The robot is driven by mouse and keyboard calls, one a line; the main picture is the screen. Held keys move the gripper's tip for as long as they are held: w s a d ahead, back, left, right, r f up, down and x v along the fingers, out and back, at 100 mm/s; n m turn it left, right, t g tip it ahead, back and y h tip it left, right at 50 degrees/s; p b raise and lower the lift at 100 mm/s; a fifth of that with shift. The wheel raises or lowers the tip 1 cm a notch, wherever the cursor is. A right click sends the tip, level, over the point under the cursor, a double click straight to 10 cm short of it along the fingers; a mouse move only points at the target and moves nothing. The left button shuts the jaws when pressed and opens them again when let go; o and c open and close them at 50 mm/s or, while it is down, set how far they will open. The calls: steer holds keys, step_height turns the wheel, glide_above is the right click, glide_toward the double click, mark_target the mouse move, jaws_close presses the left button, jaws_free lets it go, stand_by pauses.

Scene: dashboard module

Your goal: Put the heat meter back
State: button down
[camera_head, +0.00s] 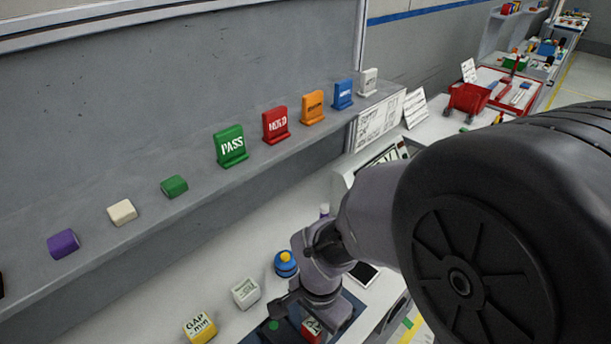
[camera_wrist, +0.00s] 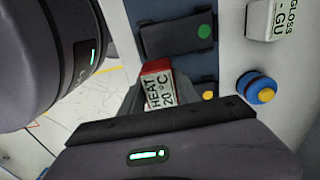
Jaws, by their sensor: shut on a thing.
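The heat meter (camera_wrist: 158,88) is a small block with a red top and a white face reading "HEAT 20 °C" in the wrist view. It also shows in the head view (camera_head: 312,328) at the bottom edge, partly hidden by my arm. My gripper (camera_wrist: 162,104) is shut on it; the finger beyond it is partly hidden. My gripper (camera_head: 301,312) is low over the bench in the head view. The meter is over or beside a blue mat (camera_wrist: 204,66) that bears a dark pad (camera_wrist: 172,36) with a green dot. I cannot tell whether the meter touches the mat.
A yellow gap meter (camera_head: 200,328), a white gloss meter (camera_head: 245,292) and a blue round device with a yellow cap (camera_head: 285,263) stand left of and behind my gripper. A shelf (camera_head: 130,240) above holds coloured blocks and signs. A dark flat device (camera_head: 364,273) lies right.

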steer(key=w, duration=0.1)
steer(key=w+a, duration=0.2)
steer(key=w, duration=0.1)
steer(key=shift+f, duration=0.3)
steer(key=shift+w+a+f+b, duration=0.1)
steer(key=shift+w+f+b, duration=0.15)
steer(key=shift+f+b, duration=0.5)
steer(key=shift+w+a+f+b, duration=0.1)
steer(key=shift+w+f+b, duration=0.25)
steer(key=shift+f, duration=0.65)
steer(key=shift+s, duration=0.15)
steer(key=shift+f, duration=0.2)
steer(key=c, duration=0.9)
jaws_free()
